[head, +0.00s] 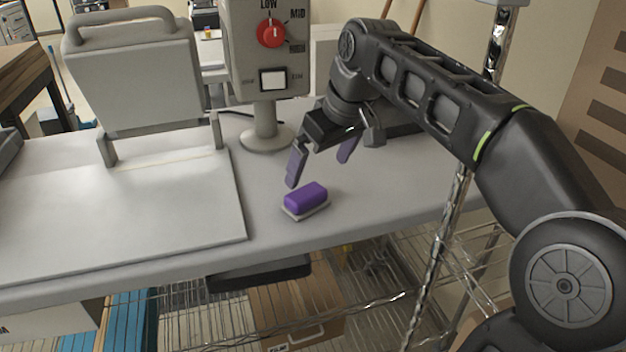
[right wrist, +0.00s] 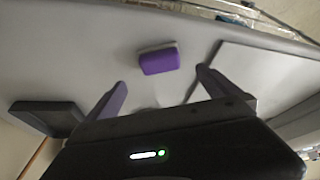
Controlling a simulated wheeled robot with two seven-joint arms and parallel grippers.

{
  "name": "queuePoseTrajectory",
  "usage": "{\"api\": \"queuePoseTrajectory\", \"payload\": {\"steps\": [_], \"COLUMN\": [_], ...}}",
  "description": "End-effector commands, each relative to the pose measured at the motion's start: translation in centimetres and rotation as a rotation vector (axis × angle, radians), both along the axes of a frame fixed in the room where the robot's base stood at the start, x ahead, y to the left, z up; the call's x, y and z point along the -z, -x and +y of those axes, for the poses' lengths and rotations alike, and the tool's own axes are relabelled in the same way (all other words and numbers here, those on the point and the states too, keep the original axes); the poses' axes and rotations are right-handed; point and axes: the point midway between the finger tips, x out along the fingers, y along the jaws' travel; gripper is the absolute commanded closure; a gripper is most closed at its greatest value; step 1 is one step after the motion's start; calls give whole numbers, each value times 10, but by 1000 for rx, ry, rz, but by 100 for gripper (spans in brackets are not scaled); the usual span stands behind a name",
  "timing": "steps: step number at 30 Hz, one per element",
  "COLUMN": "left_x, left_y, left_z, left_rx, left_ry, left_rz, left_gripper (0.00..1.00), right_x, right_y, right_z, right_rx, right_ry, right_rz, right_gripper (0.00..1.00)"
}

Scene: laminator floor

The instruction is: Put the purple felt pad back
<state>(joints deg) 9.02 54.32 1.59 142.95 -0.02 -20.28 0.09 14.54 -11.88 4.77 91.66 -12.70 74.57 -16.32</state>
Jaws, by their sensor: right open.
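The purple felt pad (head: 306,197) is a small block with a pale layer beneath it. It lies on the grey tabletop near the front edge, right of the flat white plate. It also shows in the right wrist view (right wrist: 160,62), ahead of the fingertips and between their lines. My right gripper (head: 318,166) is open and empty, just behind and above the pad. Its two purple-grey fingers are spread apart and do not touch the pad. They also show in the right wrist view (right wrist: 160,82). My left gripper is out of view.
A control box (head: 266,50) with a red dial stands on a round-footed post behind the pad. The flat white plate (head: 120,225) with its raised lid (head: 135,75) fills the left. A dark tray (right wrist: 48,118) lies on the table. Wire shelving (head: 390,290) is below the front edge.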

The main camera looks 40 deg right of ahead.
Motion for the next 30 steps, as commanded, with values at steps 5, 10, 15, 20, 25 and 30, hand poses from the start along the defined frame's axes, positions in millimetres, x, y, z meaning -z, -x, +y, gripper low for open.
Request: {"api": "queuePoseTrajectory", "payload": {"steps": [5,10,15,20,25,30], "left_x": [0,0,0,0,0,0], "left_y": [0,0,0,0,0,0], "left_z": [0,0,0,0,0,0], "left_rx": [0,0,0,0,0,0], "left_ry": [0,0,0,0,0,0], "left_rz": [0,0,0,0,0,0], "left_gripper": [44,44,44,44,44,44], "right_x": [-18,-21,-20,-20,-20,-20], "right_y": [7,9,9,8,8,8], "right_z": [0,0,0,0,0,0], "right_rx": [-1,-1,0,0,0,0], "right_ry": [0,0,-1,-1,-1,-1], "right_rz": [0,1,1,1,1,1], "right_gripper": [0,0,0,0,0,0]}}
